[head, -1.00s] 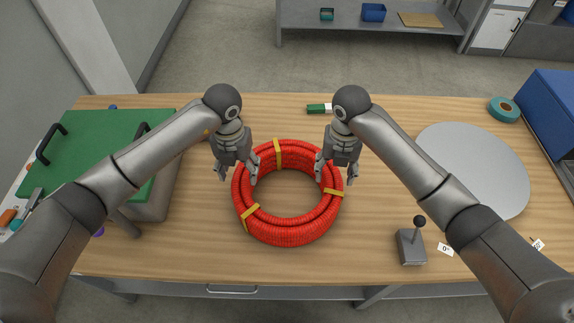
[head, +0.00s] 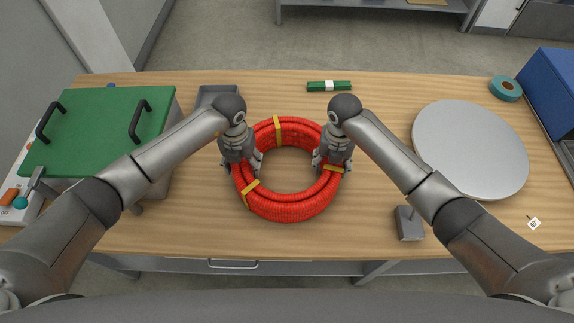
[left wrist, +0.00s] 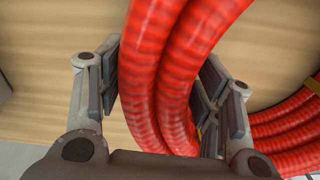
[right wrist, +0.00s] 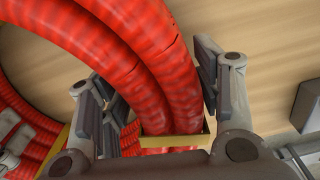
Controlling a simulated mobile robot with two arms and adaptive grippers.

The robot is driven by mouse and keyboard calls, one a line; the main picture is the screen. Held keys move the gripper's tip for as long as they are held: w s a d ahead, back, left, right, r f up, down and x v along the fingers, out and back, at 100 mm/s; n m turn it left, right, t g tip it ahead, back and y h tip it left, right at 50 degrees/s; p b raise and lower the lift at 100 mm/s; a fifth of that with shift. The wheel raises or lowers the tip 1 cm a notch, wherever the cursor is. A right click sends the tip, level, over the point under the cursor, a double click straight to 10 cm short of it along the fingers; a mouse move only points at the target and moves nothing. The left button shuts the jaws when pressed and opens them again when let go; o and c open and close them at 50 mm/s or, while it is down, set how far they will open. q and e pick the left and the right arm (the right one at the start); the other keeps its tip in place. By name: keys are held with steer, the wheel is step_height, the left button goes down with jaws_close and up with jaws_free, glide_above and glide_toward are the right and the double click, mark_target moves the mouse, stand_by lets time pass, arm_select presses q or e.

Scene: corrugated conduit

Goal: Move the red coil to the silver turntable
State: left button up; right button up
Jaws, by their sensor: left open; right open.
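The red coil (head: 290,205) of corrugated conduit, bound with yellow straps, lies flat in the middle of the wooden table. My left gripper (head: 240,168) is at the coil's left side, and my right gripper (head: 332,166) is at its right side near a yellow strap. In the left wrist view the coil's tubes (left wrist: 165,75) pass between the open fingers. In the right wrist view the tubes (right wrist: 160,70) also run between the open fingers, with the yellow strap (right wrist: 178,141) close by. The silver turntable (head: 470,150) is a bare round disc on the table's right.
A green-lidded box (head: 95,135) stands at the left. A grey tray (head: 217,96) and a green-and-white block (head: 328,86) lie behind the coil. A grey lever box (head: 409,224) sits between coil and turntable at the front. Teal tape (head: 506,88) and a blue bin (head: 555,90) are back right.

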arm_select(q)
steer(key=shift+f, duration=1.2)
arm_select(e)
steer(key=shift+f, duration=1.2)
arm_select(q)
steer(key=shift+c, duration=0.4)
arm_select(e)
steer(key=shift+c, duration=0.4)
arm_select(q)
steer(key=c, duration=1.2)
arm_select(e)
steer(key=c, duration=1.2)
arm_select(q)
jaws_close()
arm_select(e)
jaws_close()
arm_select(q)
steer(key=shift+r, duration=0.1)
arm_select(e)
steer(key=shift+r, duration=0.1)
